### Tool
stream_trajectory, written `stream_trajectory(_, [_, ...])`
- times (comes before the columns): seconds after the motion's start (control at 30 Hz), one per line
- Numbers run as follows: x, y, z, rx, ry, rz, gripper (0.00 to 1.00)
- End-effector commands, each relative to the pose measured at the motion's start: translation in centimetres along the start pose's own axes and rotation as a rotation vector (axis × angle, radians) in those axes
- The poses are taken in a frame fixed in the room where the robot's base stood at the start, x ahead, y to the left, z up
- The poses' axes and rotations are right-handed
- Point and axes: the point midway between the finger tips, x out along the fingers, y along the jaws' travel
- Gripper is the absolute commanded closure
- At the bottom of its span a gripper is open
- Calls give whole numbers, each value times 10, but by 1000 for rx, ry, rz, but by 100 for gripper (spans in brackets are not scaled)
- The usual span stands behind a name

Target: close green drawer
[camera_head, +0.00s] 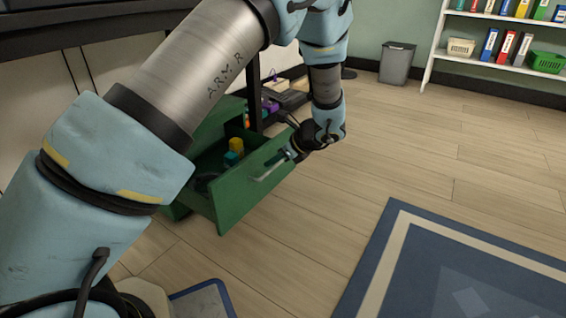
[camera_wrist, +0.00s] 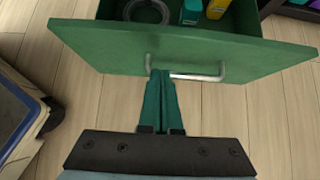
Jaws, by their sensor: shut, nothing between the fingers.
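The green drawer (camera_head: 243,189) stands pulled out of its green cabinet (camera_head: 211,128), low near the floor. Its front panel also shows in the wrist view (camera_wrist: 109,46), with a silver bar handle (camera_wrist: 203,77) across it. Inside lie a yellow item (camera_wrist: 217,8), a teal item (camera_wrist: 191,11) and a grey ring (camera_wrist: 146,10). My gripper (camera_wrist: 157,74) is shut and empty, its fingertips at the left part of the handle, close to the front panel. In the head view my gripper (camera_head: 289,155) is beside the drawer front. I cannot tell whether it touches.
A blue rug (camera_head: 372,275) lies on the wooden floor at right. A grey bin (camera_head: 397,63) and a white shelf (camera_head: 480,65) with binders stand at the back. A blue-edged object (camera_head: 203,300) is at the bottom. Floor before the drawer is clear.

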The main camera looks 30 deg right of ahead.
Motion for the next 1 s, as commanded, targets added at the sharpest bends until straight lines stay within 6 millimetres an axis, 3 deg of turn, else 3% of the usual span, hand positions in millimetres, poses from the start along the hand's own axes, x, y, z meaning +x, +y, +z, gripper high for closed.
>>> stream_trajectory(0.03, [14, 0, -4, -1, 1, 1, 100])
stream_trajectory(0.23, [32, 0, 18, -2, 1, 0, 100])
stream_trajectory(1.0, [45, 1, 40, -1, 0, 2, 100])
